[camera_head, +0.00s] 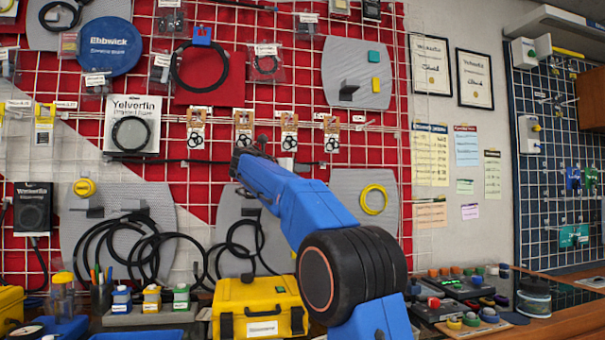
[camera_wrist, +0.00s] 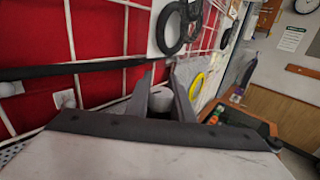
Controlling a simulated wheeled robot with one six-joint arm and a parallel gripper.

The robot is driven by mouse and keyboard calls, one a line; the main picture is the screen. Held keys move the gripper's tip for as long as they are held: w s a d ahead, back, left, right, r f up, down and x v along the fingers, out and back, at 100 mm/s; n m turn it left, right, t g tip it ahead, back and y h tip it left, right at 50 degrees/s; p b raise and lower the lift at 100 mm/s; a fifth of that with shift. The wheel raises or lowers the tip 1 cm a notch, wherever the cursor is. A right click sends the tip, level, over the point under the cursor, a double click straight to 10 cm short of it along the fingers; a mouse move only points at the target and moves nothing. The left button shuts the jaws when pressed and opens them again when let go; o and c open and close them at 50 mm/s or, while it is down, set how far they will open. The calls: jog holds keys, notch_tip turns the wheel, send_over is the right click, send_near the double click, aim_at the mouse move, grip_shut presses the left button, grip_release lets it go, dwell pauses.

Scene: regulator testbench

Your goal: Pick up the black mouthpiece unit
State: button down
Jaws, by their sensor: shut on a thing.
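My gripper (camera_head: 258,146) is raised in front of the red-backed wire grid, below the row of small ring packets. In the wrist view, its two dark fingers (camera_wrist: 161,78) reach toward the wall, close together. A small rounded grey piece (camera_wrist: 160,98) shows between them, and they are shut on it. I cannot tell from its look whether this is the black mouthpiece unit. In the head view, my arm and gripper hide most of the spot.
A black hose (camera_head: 135,161) runs level along the grid and also shows in the wrist view (camera_wrist: 80,69). Ring packets (camera_head: 289,132) hang just above my gripper. A yellow ring (camera_head: 374,199) hangs to the right. A yellow case (camera_head: 258,300) and small bottles stand below.

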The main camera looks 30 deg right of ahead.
jog(key=v, duration=1.5)
jog(key=shift+s+a, duration=0.15)
jog(key=shift+a, duration=0.05)
